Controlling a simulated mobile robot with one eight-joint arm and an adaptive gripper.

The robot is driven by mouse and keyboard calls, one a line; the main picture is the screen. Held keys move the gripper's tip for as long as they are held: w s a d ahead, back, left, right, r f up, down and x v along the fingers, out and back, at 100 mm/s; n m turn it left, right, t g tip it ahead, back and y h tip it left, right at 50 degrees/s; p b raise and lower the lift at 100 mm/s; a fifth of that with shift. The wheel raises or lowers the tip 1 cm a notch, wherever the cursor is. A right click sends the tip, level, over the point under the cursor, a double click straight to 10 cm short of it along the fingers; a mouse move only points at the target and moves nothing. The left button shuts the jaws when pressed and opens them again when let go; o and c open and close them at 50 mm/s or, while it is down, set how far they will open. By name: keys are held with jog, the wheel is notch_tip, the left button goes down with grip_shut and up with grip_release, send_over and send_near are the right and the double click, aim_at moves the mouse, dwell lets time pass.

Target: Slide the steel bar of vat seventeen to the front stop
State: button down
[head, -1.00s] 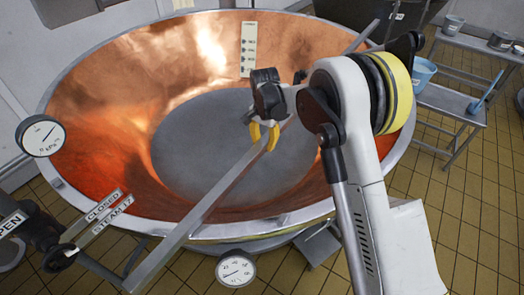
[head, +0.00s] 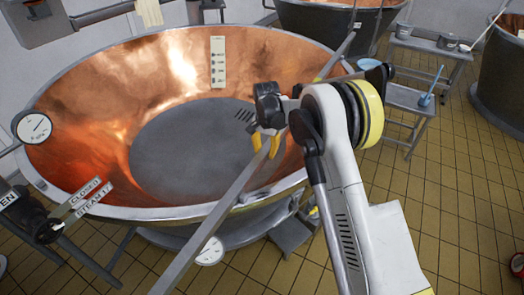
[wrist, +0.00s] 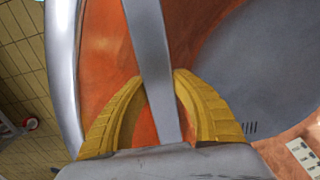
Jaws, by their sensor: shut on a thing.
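The copper vat (head: 80,120) fills the left and middle of the head view, with a wide steel rim and a grey floor. The long steel bar (head: 217,215) lies across its top, from beyond the front rim at lower left to the back right. My gripper (head: 264,147) is shut on the bar with yellow fingers, inside the right part of the vat's rim. In the wrist view, the bar (wrist: 152,60) runs between the two yellow fingers (wrist: 160,82). No front stop can be made out. The bar's near end runs out of the head view.
A pressure gauge (head: 33,127) and a steam valve (head: 46,231) with a "CLOSED" sign (head: 86,195) stand at the left. Another gauge (head: 209,251) sits below the front rim.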

jog(key=shift+s+d+f, duration=0.1)
jog(key=shift+d, duration=0.05)
jog(key=c, duration=1)
grip_release()
jog(key=shift+d, duration=0.15)
notch_tip(320, 180, up, 12)
jog(key=shift+r, duration=0.1)
